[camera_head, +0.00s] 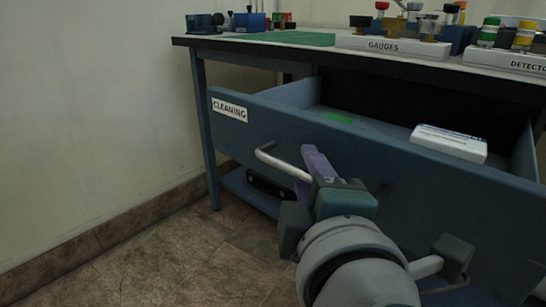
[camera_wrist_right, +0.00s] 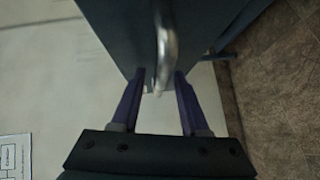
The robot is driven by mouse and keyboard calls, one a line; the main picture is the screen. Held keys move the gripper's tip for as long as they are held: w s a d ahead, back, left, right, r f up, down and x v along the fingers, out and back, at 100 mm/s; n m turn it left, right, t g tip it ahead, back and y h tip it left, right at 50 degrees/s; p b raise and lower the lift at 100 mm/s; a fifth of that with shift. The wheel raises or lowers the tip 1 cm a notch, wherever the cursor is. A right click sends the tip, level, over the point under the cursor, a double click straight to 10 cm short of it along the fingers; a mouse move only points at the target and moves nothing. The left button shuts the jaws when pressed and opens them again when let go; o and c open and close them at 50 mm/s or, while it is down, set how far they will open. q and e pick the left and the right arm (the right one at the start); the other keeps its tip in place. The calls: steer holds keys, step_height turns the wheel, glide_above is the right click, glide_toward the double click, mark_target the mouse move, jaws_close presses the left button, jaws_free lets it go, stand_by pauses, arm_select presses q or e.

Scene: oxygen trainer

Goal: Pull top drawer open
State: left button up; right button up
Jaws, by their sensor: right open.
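The top drawer (camera_head: 300,140) is a blue-grey drawer under the bench, labelled CLEANING, and it stands pulled out with its inside showing. Its silver bar handle (camera_head: 283,163) runs across the front. My right gripper (camera_head: 312,165) is at the handle. In the right wrist view the handle (camera_wrist_right: 163,45) lies between the two purple fingers of the gripper (camera_wrist_right: 159,90), which are open with a gap on each side. The handle's right part is hidden behind my gripper and wrist in the head view. My left gripper is not in view.
In the drawer lie a white box (camera_head: 448,142) and a small green item (camera_head: 339,118). The benchtop holds a GAUGES tray (camera_head: 393,46), a DETECTOR tray (camera_head: 505,60) and a green mat (camera_head: 285,38). A wall is at the left; floor is clear before it.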

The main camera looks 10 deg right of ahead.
steer(key=s+a+r, duration=0.1)
steer(key=s, duration=0.8)
steer(key=shift+s+r, duration=0.2)
steer(key=shift+s, duration=0.1)
